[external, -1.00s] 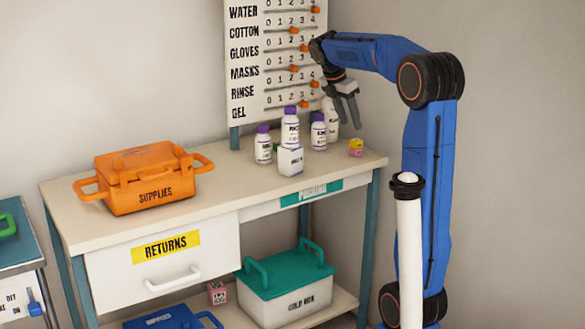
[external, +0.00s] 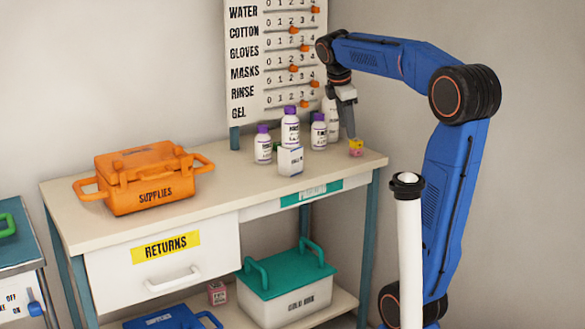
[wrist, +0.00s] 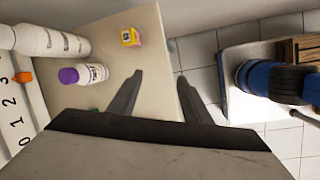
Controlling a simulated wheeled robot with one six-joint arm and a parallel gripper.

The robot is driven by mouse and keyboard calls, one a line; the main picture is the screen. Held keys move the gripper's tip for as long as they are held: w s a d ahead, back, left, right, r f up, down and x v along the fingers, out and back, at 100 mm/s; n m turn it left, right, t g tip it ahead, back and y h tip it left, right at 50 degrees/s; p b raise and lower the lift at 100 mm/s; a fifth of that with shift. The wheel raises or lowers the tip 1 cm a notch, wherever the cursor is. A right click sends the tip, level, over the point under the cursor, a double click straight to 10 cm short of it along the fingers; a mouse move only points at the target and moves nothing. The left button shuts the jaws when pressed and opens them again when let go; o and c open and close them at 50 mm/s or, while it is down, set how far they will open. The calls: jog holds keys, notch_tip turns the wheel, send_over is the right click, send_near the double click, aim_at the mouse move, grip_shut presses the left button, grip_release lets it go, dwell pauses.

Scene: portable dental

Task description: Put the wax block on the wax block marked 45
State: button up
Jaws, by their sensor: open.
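A small yellow and pink block (external: 356,148) sits near the right end of the bench top. It also shows in the wrist view (wrist: 130,37), with a mark too small to read. A pink block (external: 217,293) lies on the lower shelf; its mark is not legible. My gripper (external: 349,132) is above the bench beside the yellow and pink block, with its tips pointing down. In the wrist view my gripper (wrist: 160,78) is open and empty, and that block lies beyond the left finger, not between the fingers.
Purple-capped bottles (external: 290,127) and a white box (external: 290,161) stand left of my gripper. A white bottle (wrist: 50,42) is near the board (external: 275,60). An orange supplies box (external: 145,178) is on the bench's left. A green-lidded box (external: 286,284) sits below.

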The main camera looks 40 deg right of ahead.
jog(key=s+a+f+m+t+y, duration=0.1)
jog(key=s+a+f+m, duration=0.5)
jog(key=s+f, duration=0.3)
jog(key=s+a+f+m+t+y, duration=0.2)
jog(key=s+a+f+m, duration=0.4)
jog(key=s+f, duration=0.3)
jog(key=s+m, duration=0.1)
jog(key=s, duration=0.2)
jog(key=shift+f+m+y, duration=0.3)
jog(key=shift+m, duration=0.1)
jog(key=shift+s+a, duration=0.1)
